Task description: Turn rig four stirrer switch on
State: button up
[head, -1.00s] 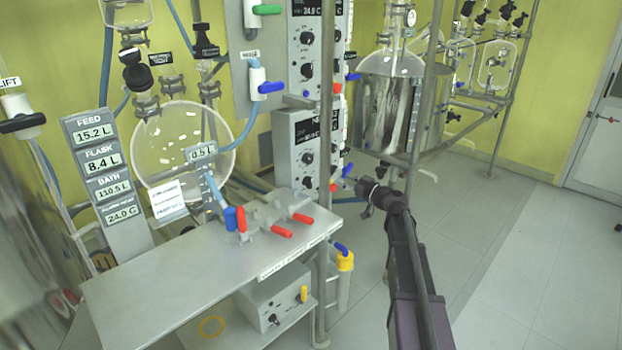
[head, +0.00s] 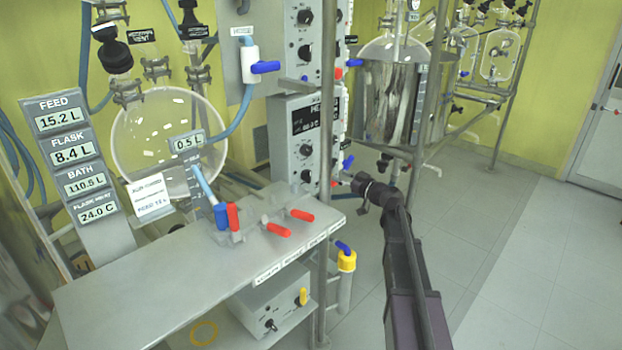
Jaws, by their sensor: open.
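My gripper (head: 346,180) reaches in from the lower right, its fingertips at the right side of the lower grey control box (head: 284,140). The tips are small here and partly lost against the levers. On that side sit a blue lever (head: 348,162) just above the tips and a red one (head: 334,185) beside them. I cannot tell whether the tips touch either. The box front has a dark display and black knobs (head: 306,150). An upper box (head: 303,50) has more knobs. No label that I can read marks the rig four stirrer switch.
A steel upright (head: 325,120) stands in front of the boxes, close left of my gripper. A grey bench (head: 150,270) with red-handled valves (head: 278,229) fills the lower left. A steel-jacketed vessel (head: 390,100) stands behind my gripper. Floor (head: 500,240) is clear at right.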

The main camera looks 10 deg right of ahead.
aim_at(311, 173)
notch_tip(311, 173, down, 4)
jog(key=b, duration=0.4)
jog(key=shift+w+f, duration=0.15)
jog(key=shift+f, duration=0.1)
jog(key=shift+w, duration=0.1)
jog(key=x, duration=1.3)
jog(key=shift+w+a, duration=0.25)
jog(key=shift+c, duration=0.2)
